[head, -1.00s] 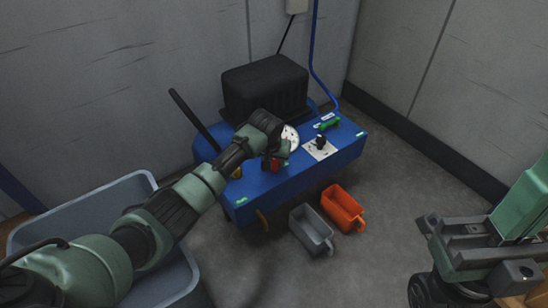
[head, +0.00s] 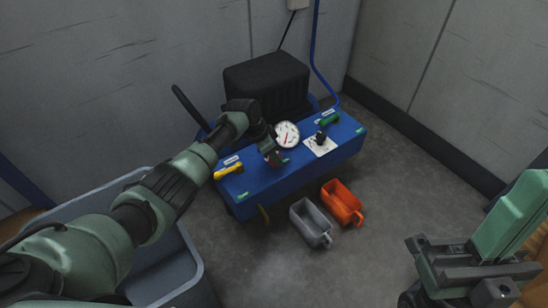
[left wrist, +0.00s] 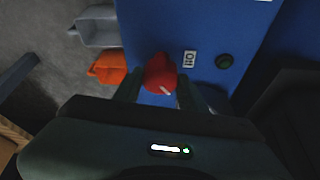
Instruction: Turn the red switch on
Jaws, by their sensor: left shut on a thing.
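The red switch (left wrist: 160,74) is a round red knob with a short white mark, on a blue machine panel (left wrist: 205,25). In the left wrist view it sits between the fingers of my left gripper (left wrist: 160,93), which is shut on it. In the head view my left gripper (head: 271,152) is over the front part of the blue machine (head: 285,182) and hides most of the switch. A white label with letters (left wrist: 189,59) is beside the switch. My right gripper (head: 475,275) is at the lower right, away from the machine; its jaws are unclear.
A round gauge (head: 287,134), a yellow handle (head: 228,172), a green handle (head: 329,118) and a black knob on a white plate (head: 320,146) are on the machine. A grey bin (head: 311,222) and an orange bin (head: 342,203) stand on the floor in front. A large grey tub (head: 172,278) is lower left.

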